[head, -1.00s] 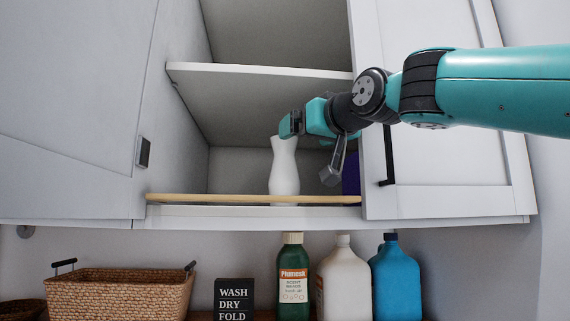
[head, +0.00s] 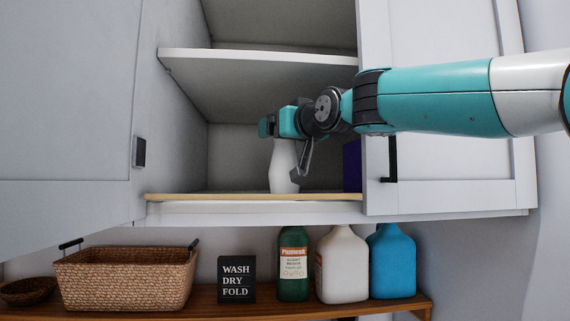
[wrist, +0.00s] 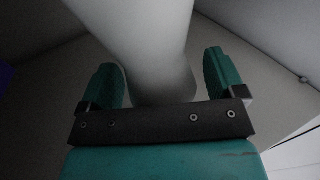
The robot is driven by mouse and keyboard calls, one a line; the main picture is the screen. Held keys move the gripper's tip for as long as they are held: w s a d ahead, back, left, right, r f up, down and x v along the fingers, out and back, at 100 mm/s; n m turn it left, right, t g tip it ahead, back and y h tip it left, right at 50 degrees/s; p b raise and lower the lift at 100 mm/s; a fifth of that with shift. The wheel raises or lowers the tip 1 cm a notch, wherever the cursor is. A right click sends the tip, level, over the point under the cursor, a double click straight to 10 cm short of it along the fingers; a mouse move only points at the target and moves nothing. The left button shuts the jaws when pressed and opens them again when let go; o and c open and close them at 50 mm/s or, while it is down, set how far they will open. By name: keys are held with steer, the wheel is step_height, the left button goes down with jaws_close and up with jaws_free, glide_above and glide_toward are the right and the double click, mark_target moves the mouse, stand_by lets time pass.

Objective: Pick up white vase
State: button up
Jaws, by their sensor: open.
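The white vase (head: 283,170) stands upright on the lower shelf of the open cabinet in the head view. My gripper (head: 268,127) is at the upper part of the vase and hides its top. In the wrist view the vase (wrist: 145,45) rises between the two teal fingers of my gripper (wrist: 167,80). The fingers are open, one on each side of the vase, with a visible gap on the right. Contact on the left cannot be told.
A white shelf board (head: 260,57) lies above my gripper. A dark purple object (head: 352,165) stands right of the vase. The right cabinet door (head: 440,170) is beside my arm. Below are a wicker basket (head: 125,280), a sign (head: 236,279) and several bottles (head: 343,265).

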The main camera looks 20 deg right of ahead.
steer(key=c, duration=1.4)
steer(key=shift+c, duration=0.2)
steer(key=shift+r, duration=0.15)
